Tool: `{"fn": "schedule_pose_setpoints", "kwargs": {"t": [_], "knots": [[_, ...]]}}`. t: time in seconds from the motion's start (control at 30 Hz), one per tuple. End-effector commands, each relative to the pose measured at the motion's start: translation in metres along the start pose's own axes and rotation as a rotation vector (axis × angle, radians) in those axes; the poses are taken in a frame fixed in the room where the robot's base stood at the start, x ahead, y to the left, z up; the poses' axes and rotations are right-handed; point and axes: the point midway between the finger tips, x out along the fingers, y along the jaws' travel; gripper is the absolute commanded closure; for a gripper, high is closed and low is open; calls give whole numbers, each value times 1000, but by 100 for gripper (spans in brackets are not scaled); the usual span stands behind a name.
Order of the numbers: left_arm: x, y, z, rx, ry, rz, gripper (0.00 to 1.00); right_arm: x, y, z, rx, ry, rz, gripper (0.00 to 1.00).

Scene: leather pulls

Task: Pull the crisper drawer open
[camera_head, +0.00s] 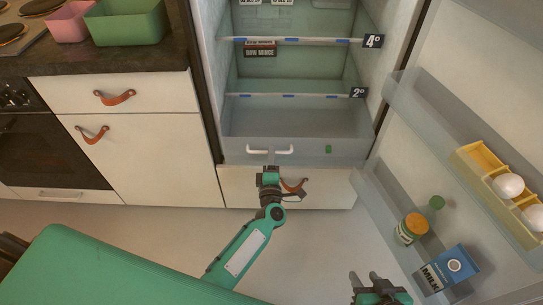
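The crisper drawer (307,151) is the clear, grey-green bin at the bottom of the open fridge. Its white bar handle (285,151) runs across the front, and a small green mark sits to the right of it. My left gripper (270,156) is at the middle of this handle. Its fingers look close together over the bar and hide that part of it, so it appears shut on the handle. My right gripper (364,278) is low in the picture, apart from the drawer, with its fingers spread and nothing between them.
The fridge door stands open at the right, its racks holding a yellow egg tray (480,178), an orange-lidded jar (412,228) and a blue carton (450,267). A white panel with a leather pull (294,187) lies below the drawer. White cabinets (150,150) stand at left.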

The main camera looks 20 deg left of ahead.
Motion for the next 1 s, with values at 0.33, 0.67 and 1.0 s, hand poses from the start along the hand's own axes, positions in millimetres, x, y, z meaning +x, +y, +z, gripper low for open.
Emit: {"fn": "schedule_pose_setpoints", "kwargs": {"t": [0.33, 0.67, 1.0], "knots": [[-68, -1, 0, 0, -1, -5, 68, -5, 6, 5, -1, -53, 16, 64], [-125, 0, 0, 0, -1, -2, 68, -6, 8, 6, -1, -72, 22, 64], [-134, 0, 0, -1, 0, -1, 68, -6, 8, 4, 5, -69, 22, 64]]}}
